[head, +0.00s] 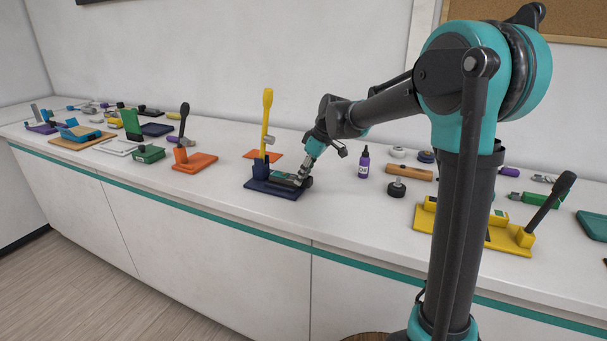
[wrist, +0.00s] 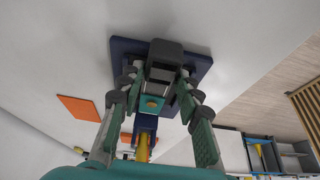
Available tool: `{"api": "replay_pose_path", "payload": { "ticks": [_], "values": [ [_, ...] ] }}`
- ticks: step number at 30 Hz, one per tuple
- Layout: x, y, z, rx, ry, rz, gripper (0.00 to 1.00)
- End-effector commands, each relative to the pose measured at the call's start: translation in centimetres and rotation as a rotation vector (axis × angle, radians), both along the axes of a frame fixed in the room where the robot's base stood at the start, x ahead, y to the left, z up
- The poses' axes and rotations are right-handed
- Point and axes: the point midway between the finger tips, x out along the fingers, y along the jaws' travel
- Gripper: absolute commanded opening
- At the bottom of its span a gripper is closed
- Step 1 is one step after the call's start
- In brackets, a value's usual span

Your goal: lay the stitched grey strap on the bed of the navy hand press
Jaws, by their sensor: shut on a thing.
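The navy hand press (head: 262,188) stands on the counter with its yellow lever upright. Its navy base also shows in the wrist view (wrist: 126,46), with the yellow lever (wrist: 143,150) below. My gripper (head: 301,180) is low over the right part of the press base. In the wrist view my gripper (wrist: 163,84) has its fingers on either side of a dark grey piece (wrist: 165,52), which looks like the grey strap and is held at the bed. Its stitching is too small to make out. Whether it touches the bed is hard to tell.
An orange press (head: 195,162) stands to the left and a yellow press (head: 510,238) to the right. An orange sheet (head: 263,154) lies behind the navy press. A purple bottle (head: 364,162) and a black knob (head: 396,189) stand to the right. The counter front before the press is clear.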

Motion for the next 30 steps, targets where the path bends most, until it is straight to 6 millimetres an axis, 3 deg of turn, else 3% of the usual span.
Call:
{"api": "replay_pose_path", "payload": {
  "ticks": [7,8,13,23,30],
  "values": [
    [0.0,0.0,-0.4,0.0,0.0,0.0,0.0],
    [0.0,0.0,-0.4,0.0,0.0,0.0,0.36],
    [0.0,0.0,-0.4,0.0,0.0,0.0,0.57],
    [0.0,-0.1,-0.3,0.0,0.0,0.0,0.58],
    [-0.4,-1.2,2.5,0.0,0.001,-0.002,0.58]
  ]
}}
